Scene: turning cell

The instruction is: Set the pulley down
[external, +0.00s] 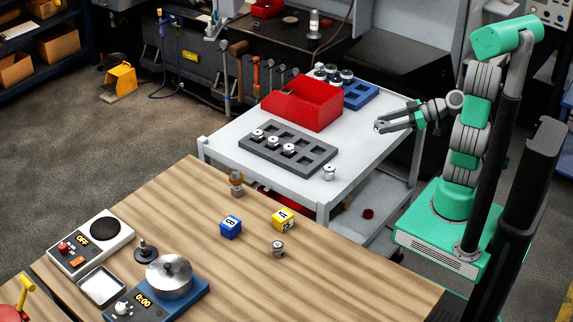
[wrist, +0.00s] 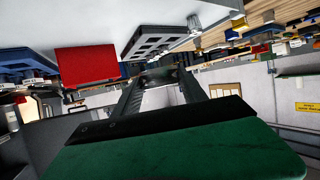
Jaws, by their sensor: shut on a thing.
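My gripper (external: 382,126) is held out over the right side of the white trolley top (external: 225,134), beyond the grey tray and right of the red bin. Its fingers are shut on a small piece, which I take to be the pulley; it is mostly hidden between the fingertips in both views. In the wrist view my gripper (wrist: 163,77) has its two dark fingers converging on it. The gap between the piece and the trolley top cannot be judged well. Another metal part (external: 329,173) stands on the trolley's near right corner.
A grey tray (external: 315,160) holds several metal parts in its left row. A red bin (external: 310,108) and a blue tray (external: 362,97) with parts stand behind. The trolley's right side is largely bare. The wooden table (external: 190,215) in front bears blocks, a scale and a timer device.

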